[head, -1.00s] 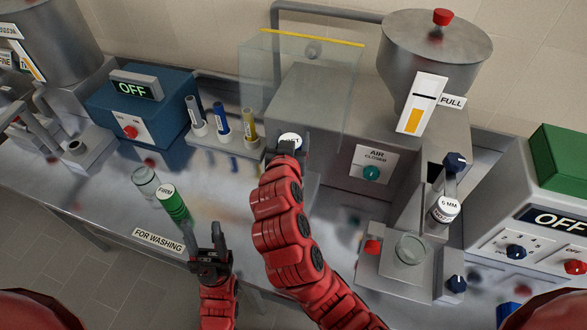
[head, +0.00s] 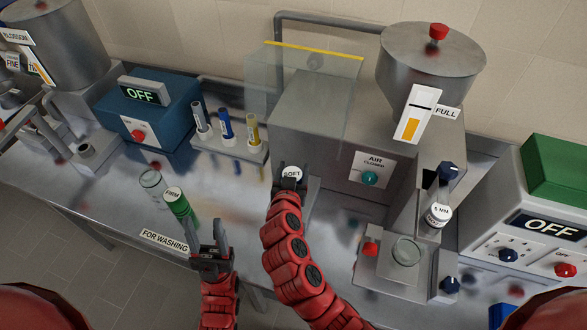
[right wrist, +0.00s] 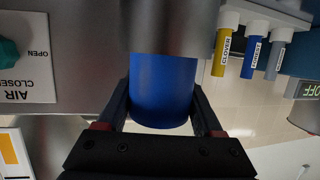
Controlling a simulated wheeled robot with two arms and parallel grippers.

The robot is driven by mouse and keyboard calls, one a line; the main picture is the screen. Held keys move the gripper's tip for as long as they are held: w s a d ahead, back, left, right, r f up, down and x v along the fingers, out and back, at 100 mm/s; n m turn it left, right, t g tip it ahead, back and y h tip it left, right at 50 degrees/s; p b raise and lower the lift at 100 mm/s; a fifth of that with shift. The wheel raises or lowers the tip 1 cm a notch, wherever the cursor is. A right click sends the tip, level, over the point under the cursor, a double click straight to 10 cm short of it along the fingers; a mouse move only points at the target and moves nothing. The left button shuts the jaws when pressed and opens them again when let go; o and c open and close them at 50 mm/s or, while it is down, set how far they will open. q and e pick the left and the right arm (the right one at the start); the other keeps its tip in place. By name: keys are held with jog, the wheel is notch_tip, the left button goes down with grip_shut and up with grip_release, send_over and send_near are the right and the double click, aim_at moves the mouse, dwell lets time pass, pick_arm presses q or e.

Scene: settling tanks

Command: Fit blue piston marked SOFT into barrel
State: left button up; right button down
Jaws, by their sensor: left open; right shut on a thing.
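The blue piston (right wrist: 165,90), with a white cap reading SOFT (head: 292,173) in the head view, is held upright by my right gripper (head: 291,184). In the right wrist view, which looks upside down, the fingers (right wrist: 163,112) close on the blue body from both sides. A grey metal cylinder (right wrist: 175,28) adjoins the blue body on its lower side; I cannot tell whether it is the barrel or part of the piston. A green piston marked FIRM (head: 178,206) stands at the left. My left gripper (head: 207,238) is open and empty just in front of it.
A rack (head: 232,150) of several labelled tubes is behind. The grey machine (head: 325,115) with a clear shield (head: 262,75) and AIR knob (head: 370,179) is close to my right gripper.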

jog(key=shift+f, duration=0.25)
jog(key=shift+c, duration=0.2)
grip_release()
jog(key=shift+r, duration=0.1)
jog(key=shift+r, duration=0.1)
jog(key=shift+r+p, duration=0.3)
jog(key=shift+p, duration=0.1)
jog(key=shift+s+a+b, duration=0.25)
jog(key=shift+s+b, duration=0.7)
jog(key=shift+s, duration=0.2)
jog(key=d+b+v, duration=0.1)
jog(key=b+v, duration=0.2)
jog(key=v, duration=0.6)
jog(key=shift+s+a+r, duration=0.2)
jog(key=shift+s+a, duration=0.15)
